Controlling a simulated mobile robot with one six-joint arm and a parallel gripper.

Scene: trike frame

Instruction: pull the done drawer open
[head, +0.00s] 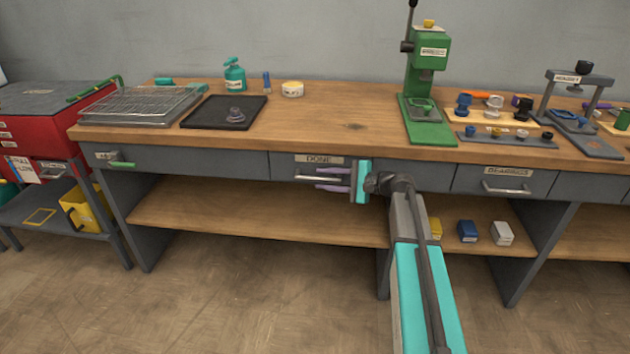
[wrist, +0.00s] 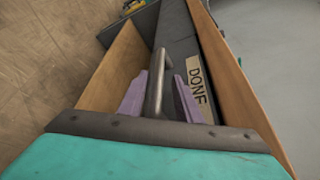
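The done drawer (head: 283,168) is a grey drawer under the bench top, with its front in line with the bench front. Its DONE label (head: 319,160) also shows in the wrist view (wrist: 196,86). Its metal bar handle (head: 312,178) also shows in the wrist view (wrist: 157,84). My gripper (head: 320,179) is open at the handle, one purple finger above the bar and one below. In the wrist view the fingers (wrist: 157,92) stand on both sides of the bar, with small gaps. Contact with the bar cannot be seen.
The wooden bench top (head: 345,125) overhangs the drawer. A wooden lower shelf (head: 250,210) lies below, with small boxes (head: 467,231) at right. The bearings drawer (head: 506,181) is further right. A black tray (head: 224,112) and a green press (head: 428,90) stand on top. The floor in front is clear.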

